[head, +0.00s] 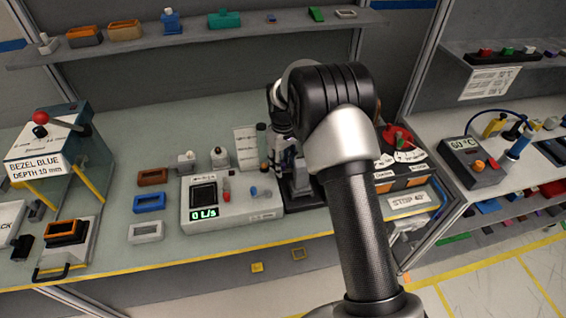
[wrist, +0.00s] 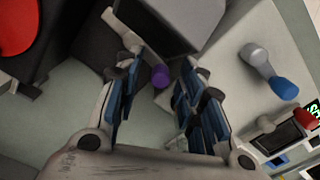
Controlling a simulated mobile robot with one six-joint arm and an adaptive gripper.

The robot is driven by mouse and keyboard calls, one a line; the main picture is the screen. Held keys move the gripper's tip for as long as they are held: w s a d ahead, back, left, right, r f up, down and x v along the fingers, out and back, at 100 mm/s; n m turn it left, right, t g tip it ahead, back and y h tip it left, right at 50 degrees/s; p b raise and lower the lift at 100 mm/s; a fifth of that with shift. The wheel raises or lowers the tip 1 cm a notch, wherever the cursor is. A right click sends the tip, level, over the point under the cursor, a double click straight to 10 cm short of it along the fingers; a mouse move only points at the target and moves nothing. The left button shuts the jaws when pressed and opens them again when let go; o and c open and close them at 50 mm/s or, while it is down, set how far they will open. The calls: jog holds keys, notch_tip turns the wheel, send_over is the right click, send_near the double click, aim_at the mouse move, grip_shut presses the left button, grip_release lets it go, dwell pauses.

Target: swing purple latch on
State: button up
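The purple latch (wrist: 160,77) shows in the wrist view as a small round purple end between my fingers. A pale bar at the upper left may be part of it. My gripper (wrist: 161,66) is open, with one blue-padded finger on each side of the purple end and a gap to each. I cannot tell whether the purple end is at fingertip depth or beyond. In the head view I cannot make out the purple latch; my arm covers part of that area of the bench.
A blue-ended lever on a grey pivot (wrist: 257,57) stands close right of my gripper. A red knob (wrist: 305,118) and a green display lie further right. A large red dial (wrist: 15,25) is at upper left. A dark block (wrist: 172,20) stands just ahead of the fingers.

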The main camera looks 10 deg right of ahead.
notch_tip(320, 180, up, 12)
dwell(0.6)
jog(key=shift+r, duration=0.1)
jog(key=s+d+r+t, duration=0.1)
jog(key=s+d+r+t+y+b, duration=0.1)
jog(key=s, duration=0.1)
jog(key=s+d+r+t+y+b, duration=0.1)
jog(key=s, duration=0.1)
jog(key=shift+s+r, duration=0.1)
jog(key=shift+r, duration=0.3)
jog(key=shift+t, duration=0.5)
jog(key=b+x, duration=0.1)
jog(key=x, duration=0.4)
jog(key=b+x, duration=0.2)
jog(key=x, duration=0.4)
jog(key=b+x, duration=0.1)
jog(key=x, duration=0.4)
jog(key=shift+s+a+f, duration=0.15)
jog(key=shift+s+f, duration=0.05)
jog(key=shift+f, duration=0.25)
jog(key=shift+c, duration=0.6)
grip_shut()
